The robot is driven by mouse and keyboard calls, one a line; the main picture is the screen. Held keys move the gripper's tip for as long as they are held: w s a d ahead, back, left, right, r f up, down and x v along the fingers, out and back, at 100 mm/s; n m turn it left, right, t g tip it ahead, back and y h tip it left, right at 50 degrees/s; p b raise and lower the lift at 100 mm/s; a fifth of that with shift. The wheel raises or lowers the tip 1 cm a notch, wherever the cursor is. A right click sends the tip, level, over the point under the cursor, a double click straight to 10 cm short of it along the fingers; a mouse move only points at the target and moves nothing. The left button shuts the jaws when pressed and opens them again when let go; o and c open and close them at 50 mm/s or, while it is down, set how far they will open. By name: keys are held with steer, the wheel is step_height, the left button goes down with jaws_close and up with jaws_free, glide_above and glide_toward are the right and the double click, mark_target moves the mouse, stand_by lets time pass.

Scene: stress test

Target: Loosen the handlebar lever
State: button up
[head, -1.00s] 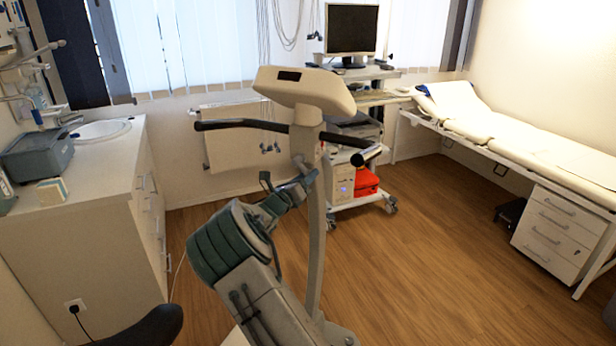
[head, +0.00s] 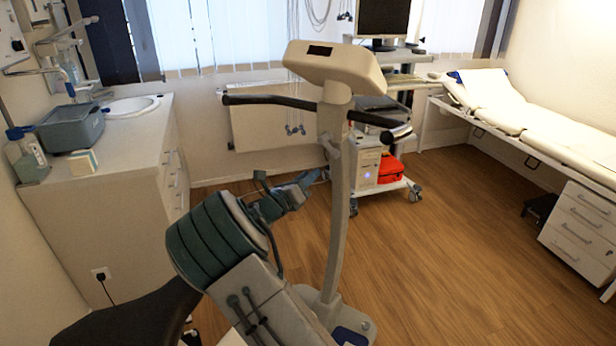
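The exercise bike's handlebar (head: 290,101) has dark grips and sits on a pale upright column (head: 342,215), below a beige console (head: 335,65). A small grey part that looks like the handlebar lever (head: 329,149) is on the column's left side, under the bar. My gripper (head: 318,177) is at the end of my arm, left of the column and a little below the lever. It looks apart from the lever. The fingers are small and partly blurred against the column, so I cannot tell whether they are open or shut.
The black saddle (head: 130,315) is at the lower left. A counter (head: 120,135) with a sink and grey box stands left. Behind the bike are a radiator (head: 262,130) and a wheeled cart (head: 400,185). An examination bed (head: 540,125) is at right. The floor between is clear.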

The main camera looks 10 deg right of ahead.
steer(key=shift+f+m, duration=0.1)
steer(key=shift+m, duration=0.2)
steer(key=c, duration=0.5)
steer(key=shift+f+m+b, duration=0.25)
steer(key=shift+m+b, duration=0.15)
steer(key=shift+b, duration=0.25)
jaws_close()
steer(key=w+d+r+m+y+b, duration=0.1)
steer(key=w+d+m+y+b, duration=0.4)
steer(key=m, duration=0.9)
steer(key=shift+w+d+r+t+b, duration=0.25)
steer(key=shift+w+d+t+b, duration=0.2)
steer(key=shift+w+b, duration=0.75)
steer(key=shift+w+p, duration=0.25)
steer(key=shift+p, duration=0.05)
